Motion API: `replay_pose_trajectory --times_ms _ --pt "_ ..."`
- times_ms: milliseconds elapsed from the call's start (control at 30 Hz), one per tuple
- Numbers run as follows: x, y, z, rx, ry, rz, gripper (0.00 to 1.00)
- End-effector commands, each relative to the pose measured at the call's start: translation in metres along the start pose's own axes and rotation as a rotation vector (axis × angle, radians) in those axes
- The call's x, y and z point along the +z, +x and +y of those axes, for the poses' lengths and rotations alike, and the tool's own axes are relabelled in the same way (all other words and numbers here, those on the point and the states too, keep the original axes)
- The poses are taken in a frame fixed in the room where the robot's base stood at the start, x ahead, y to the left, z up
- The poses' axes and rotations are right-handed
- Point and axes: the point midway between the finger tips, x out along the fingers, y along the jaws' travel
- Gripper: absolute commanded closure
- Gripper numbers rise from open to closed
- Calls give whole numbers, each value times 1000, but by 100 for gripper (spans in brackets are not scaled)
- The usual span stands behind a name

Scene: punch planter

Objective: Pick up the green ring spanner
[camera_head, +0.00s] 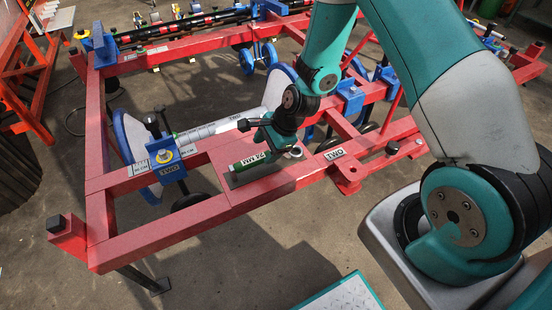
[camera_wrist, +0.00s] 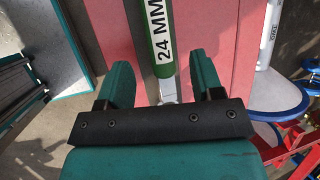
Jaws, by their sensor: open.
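The green ring spanner (camera_head: 250,161) has a green handle with a white size label and lies on the red platform (camera_head: 210,157) of the frame. In the wrist view its handle (camera_wrist: 163,60), labelled "24 MM", runs from the top edge down between my fingers, with a short pale metal part below it. My gripper (camera_wrist: 159,62) is open, with one finger on each side of the handle and a gap on both sides. In the head view my gripper (camera_head: 270,140) is right over the spanner and hides part of it.
Red frame beams (camera_head: 170,230) surround the platform. Open grey floor (camera_head: 230,270) is in front.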

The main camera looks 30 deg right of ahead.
Motion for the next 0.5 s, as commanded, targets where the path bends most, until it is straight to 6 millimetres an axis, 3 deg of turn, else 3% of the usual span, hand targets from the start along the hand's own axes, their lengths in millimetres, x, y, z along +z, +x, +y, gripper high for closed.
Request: replay_pose_trajectory --times_ms 167,500 --pt "0 12 1 1 -1 0 39" --pt "-3 58 1 2 -2 0 39"
